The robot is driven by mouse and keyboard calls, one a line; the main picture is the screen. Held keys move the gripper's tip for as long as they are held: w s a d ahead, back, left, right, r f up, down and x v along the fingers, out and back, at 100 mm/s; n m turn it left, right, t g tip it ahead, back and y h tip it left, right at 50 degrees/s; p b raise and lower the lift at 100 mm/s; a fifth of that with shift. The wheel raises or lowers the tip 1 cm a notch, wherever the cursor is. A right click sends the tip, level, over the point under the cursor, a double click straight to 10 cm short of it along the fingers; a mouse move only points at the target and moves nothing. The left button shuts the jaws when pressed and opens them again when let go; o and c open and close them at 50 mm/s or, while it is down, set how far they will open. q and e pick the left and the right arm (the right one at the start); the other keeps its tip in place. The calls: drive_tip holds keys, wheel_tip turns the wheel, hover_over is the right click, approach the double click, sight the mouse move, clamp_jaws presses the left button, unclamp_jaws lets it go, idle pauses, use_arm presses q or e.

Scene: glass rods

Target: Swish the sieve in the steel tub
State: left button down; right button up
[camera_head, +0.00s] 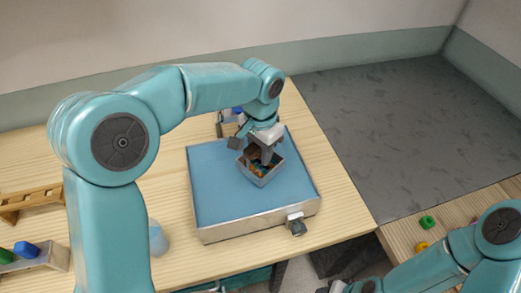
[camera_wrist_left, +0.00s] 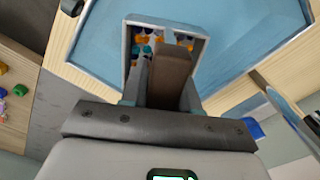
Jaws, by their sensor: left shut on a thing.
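The steel tub (camera_head: 262,227) stands on the wooden table, full of blue water. The sieve (camera_head: 263,182) is a small grey square box with orange, blue and other coloured bits inside. It is over the right part of the water, inside the tub's outline; I cannot tell how deep it sits. My left gripper (camera_head: 262,152) is shut on the sieve's brown handle (camera_wrist_left: 170,75). The sieve's grey rim (camera_wrist_left: 128,50) shows beyond the fingers in the left wrist view, with part of its inside hidden. My right gripper (camera_head: 345,287) is at the bottom edge, mostly cut off.
A tap (camera_head: 296,223) sticks out of the tub's front. A pale blue cup (camera_head: 157,238) stands left of the tub. A wooden rack (camera_head: 30,200) and a tray with blocks (camera_head: 45,257) are at far left. Green and yellow rings (camera_head: 427,222) lie on the right-hand table.

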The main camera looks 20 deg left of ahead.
idle(0.3)
use_arm(q)
wheel_tip(320, 180, up, 5)
drive_tip(key=p, duration=0.4)
drive_tip(key=shift+r, duration=0.1)
drive_tip(key=shift+w, duration=0.1)
